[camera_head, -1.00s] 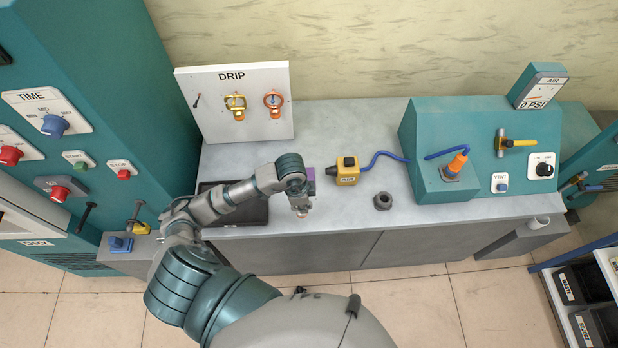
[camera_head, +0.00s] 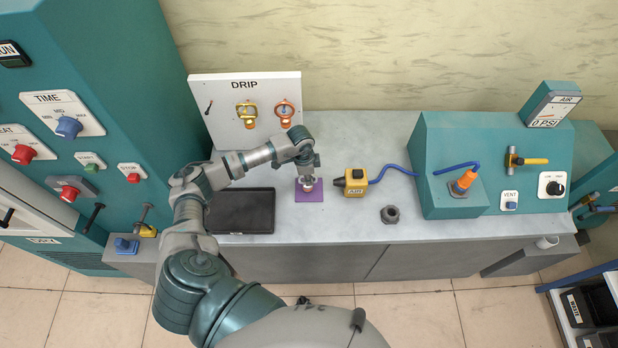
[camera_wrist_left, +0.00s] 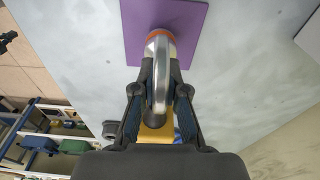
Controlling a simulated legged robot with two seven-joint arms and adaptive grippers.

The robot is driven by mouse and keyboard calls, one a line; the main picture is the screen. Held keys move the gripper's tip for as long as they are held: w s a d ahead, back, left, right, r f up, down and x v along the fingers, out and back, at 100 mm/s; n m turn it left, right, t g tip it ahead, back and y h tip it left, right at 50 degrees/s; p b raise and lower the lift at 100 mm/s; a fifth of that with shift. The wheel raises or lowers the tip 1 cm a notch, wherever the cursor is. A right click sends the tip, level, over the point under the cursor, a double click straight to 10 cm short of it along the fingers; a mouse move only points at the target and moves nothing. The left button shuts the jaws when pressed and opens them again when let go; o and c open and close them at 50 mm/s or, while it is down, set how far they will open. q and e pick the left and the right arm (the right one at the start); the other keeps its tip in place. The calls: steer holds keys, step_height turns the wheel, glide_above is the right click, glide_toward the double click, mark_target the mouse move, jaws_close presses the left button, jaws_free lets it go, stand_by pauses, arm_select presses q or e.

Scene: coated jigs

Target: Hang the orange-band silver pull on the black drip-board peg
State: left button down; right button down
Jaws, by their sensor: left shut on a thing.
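The silver pull with the orange band (camera_wrist_left: 160,62) stands at the purple mat in the left wrist view, its band at the mat end. It also shows small in the head view (camera_head: 308,186). My left gripper (camera_wrist_left: 161,72) is shut on the pull, one finger on each side of its loop; in the head view the gripper (camera_head: 306,174) is over the mat. I cannot tell whether the pull still touches the mat. The black peg (camera_head: 208,107) is bare at the left of the white DRIP board (camera_head: 222,90).
A yellow piece (camera_head: 247,112) and an orange piece (camera_head: 285,111) hang on the board. The purple mat (camera_head: 301,196) lies beside a black tray (camera_head: 240,212).

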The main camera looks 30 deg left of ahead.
arm_select(q)
steer(key=shift+a+f, duration=0.1)
steer(key=shift+f, duration=0.35)
steer(key=shift+f, duration=0.1)
steer(key=c, duration=1.2)
jaws_free()
steer(key=r, duration=0.8)
steer(key=a+r+b, duration=0.1)
steer(key=r, duration=0.3)
steer(key=shift+s+r, duration=0.1)
steer(key=shift+s, duration=0.25)
steer(key=shift+a, duration=0.1)
